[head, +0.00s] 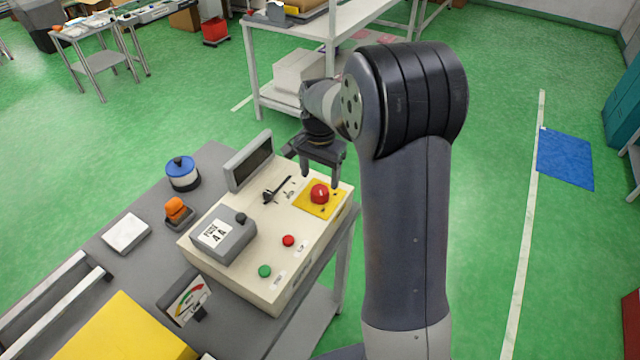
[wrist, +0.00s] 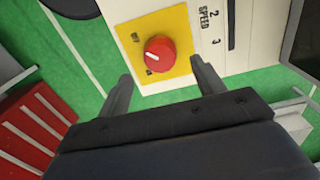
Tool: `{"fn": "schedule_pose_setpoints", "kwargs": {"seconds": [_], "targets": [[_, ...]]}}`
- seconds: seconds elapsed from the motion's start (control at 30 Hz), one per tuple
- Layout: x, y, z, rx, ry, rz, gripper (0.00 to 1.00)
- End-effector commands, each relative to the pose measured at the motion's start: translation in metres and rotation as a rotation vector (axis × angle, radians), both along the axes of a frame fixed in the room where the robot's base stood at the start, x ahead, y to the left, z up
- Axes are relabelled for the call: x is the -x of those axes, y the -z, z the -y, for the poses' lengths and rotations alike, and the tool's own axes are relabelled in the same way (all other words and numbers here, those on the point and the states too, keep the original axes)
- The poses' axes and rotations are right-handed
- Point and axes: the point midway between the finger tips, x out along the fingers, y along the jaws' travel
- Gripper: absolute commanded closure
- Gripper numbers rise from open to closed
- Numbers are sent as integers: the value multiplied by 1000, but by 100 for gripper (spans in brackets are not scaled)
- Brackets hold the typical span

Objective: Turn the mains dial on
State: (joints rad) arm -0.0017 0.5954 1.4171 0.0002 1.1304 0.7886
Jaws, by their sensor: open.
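The mains dial is a round red knob (head: 319,193) on a yellow plate (head: 308,209) at the far right corner of a cream control box (head: 252,276). In the wrist view the dial (wrist: 161,52) has a white mark pointing to the upper left, toward a small label on the yellow plate (wrist: 177,77). Another small label sits at the plate's lower edge; I cannot read either surely. My gripper (head: 320,178) is open and points down just above the dial. In the wrist view its fingers (wrist: 161,68) stand apart, either side of the dial's lower part, holding nothing.
The box also carries a black lever (head: 276,190), a red button (head: 288,240), a green button (head: 265,271), a grey labelled unit (head: 225,236) and an upright screen (head: 250,162). An orange lamp (head: 175,208) and blue-topped cylinder (head: 182,173) stand left on the grey bench.

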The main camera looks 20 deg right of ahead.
Motion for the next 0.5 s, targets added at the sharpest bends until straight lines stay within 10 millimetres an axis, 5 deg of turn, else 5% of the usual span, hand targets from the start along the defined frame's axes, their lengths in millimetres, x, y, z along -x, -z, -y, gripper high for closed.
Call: {"fn": "schedule_pose_setpoints", "kwargs": {"seconds": [0.2, 0.5], "targets": [[0, 35, 0, 0, -1, -1, 35], [0, 50, 0, 0, -1, 1, 35]]}}
